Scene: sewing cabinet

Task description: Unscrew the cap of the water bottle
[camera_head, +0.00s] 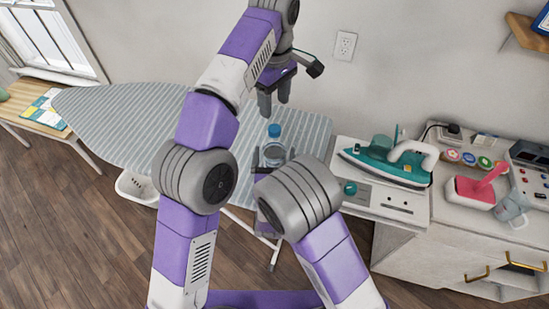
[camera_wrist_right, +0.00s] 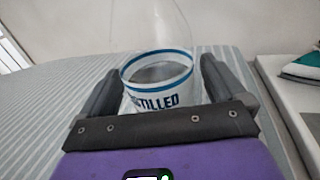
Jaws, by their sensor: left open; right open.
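The clear water bottle (camera_head: 273,151) stands upright on the striped ironing board (camera_head: 120,115), with its blue cap (camera_head: 274,130) on top. In the right wrist view the bottle (camera_wrist_right: 157,72) shows a white label with blue bands and lettering; the cap is out of that frame. My right gripper (camera_wrist_right: 160,76) is open, with one finger on each side of the bottle's body; whether they touch it I cannot tell. My left gripper (camera_head: 274,97) is open and empty, pointing down above the cap with a gap between. My right arm hides the bottle's lower part in the head view.
A teal iron (camera_head: 388,160) rests on a white surface right of the board. A pink-handled item (camera_head: 478,188) and several small round things stand on the cabinet (camera_head: 450,215) further right. The wall (camera_head: 390,70) is close behind. The board's left part is clear.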

